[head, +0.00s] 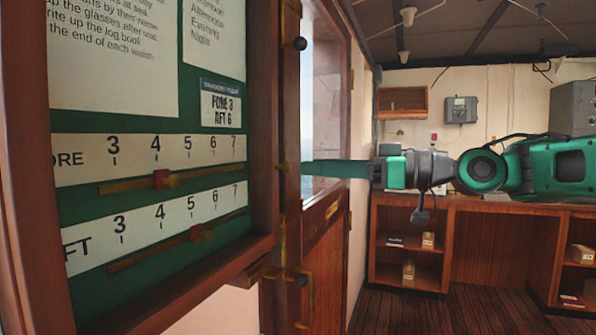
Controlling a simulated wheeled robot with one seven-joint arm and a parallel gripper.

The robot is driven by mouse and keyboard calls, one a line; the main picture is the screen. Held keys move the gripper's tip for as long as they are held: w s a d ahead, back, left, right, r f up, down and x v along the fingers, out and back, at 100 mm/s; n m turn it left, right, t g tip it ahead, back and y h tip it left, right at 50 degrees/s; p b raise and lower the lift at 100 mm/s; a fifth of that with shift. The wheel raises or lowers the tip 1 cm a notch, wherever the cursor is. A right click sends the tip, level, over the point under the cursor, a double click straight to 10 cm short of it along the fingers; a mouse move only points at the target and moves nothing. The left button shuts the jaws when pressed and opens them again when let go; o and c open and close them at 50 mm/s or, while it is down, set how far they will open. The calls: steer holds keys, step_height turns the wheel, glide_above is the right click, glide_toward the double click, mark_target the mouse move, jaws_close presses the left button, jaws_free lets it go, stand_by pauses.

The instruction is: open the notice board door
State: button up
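The notice board (215,70) fills the left of the head view, seen at a steep slant. It has a green backing, white papers and two numbered scales with red sliders.
A wooden room door (322,250) with a window and brass handle stands just behind the board's right edge. A wooden counter with shelves (408,255) stands at the back right. Dark plank floor (440,312) shows before it.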

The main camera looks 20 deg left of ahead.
mark_target(290, 167)
steer(key=shift+w+a, duration=0.2)
steer(key=shift+a, duration=2.4)
steer(key=shift+c, duration=0.6)
